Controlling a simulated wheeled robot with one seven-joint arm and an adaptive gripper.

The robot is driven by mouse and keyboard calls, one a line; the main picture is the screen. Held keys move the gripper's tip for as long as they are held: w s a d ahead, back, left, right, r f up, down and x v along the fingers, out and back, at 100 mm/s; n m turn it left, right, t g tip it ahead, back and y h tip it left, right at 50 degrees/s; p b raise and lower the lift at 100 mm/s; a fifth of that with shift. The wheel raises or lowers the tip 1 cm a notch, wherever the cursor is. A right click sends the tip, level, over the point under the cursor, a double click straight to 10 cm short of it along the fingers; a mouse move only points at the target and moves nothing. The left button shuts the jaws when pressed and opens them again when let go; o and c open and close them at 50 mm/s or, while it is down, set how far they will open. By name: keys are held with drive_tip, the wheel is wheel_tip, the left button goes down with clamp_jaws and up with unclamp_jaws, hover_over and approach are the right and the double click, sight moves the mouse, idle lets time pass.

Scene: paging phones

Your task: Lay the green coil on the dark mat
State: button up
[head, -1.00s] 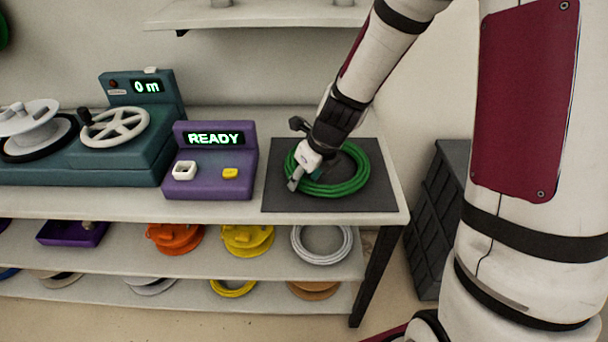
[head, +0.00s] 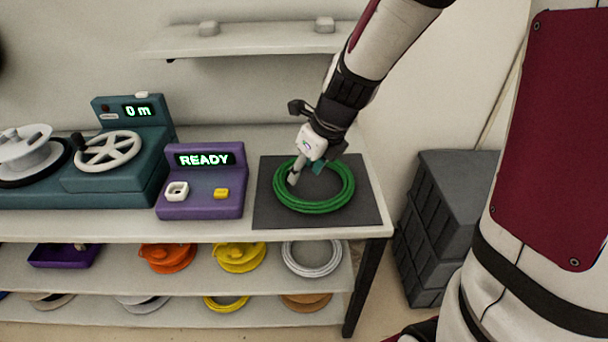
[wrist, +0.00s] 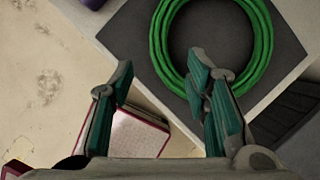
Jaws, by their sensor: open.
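The green coil (head: 313,208) lies flat on the dark mat (head: 369,208) at the right end of the bench, within the mat's edges. My gripper (head: 303,174) is open and over the coil's left and inner side. In the wrist view my gripper (wrist: 162,72) has its two teal-padded fingers apart with nothing between them. The right finger overlaps the lower part of the coil (wrist: 263,45) in the picture, and the left finger is outside the ring. The mat (wrist: 124,35) spreads around the coil there. The gap between fingers and coil is hard to judge.
A purple box (head: 203,205) reading READY stands just left of the mat. A teal winding machine (head: 115,180) is further left. A wall shelf (head: 250,42) hangs above, and lower shelves hold several coils. Dark grey crates (head: 440,225) stand right of the bench.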

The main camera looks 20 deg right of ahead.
drive_tip(key=shift+s+r, duration=0.1)
drive_tip(key=shift+r, duration=0.15)
drive_tip(key=s+r+n, duration=0.4)
drive_tip(key=s+n, duration=0.4)
drive_tip(key=n, duration=0.2)
drive_tip(key=s+r+n+g+h, duration=0.1)
drive_tip(key=s+r+n, duration=0.2)
drive_tip(key=s+n, duration=0.6)
drive_tip(key=s+r+n+h, duration=0.1)
drive_tip(key=s+r+n, duration=0.3)
drive_tip(key=s+n, duration=0.5)
drive_tip(key=n, duration=0.2)
drive_tip(key=shift+s+d+r+n+g, duration=0.2)
drive_tip(key=shift+d+r+n+g, duration=0.1)
drive_tip(key=shift+d+r, duration=0.05)
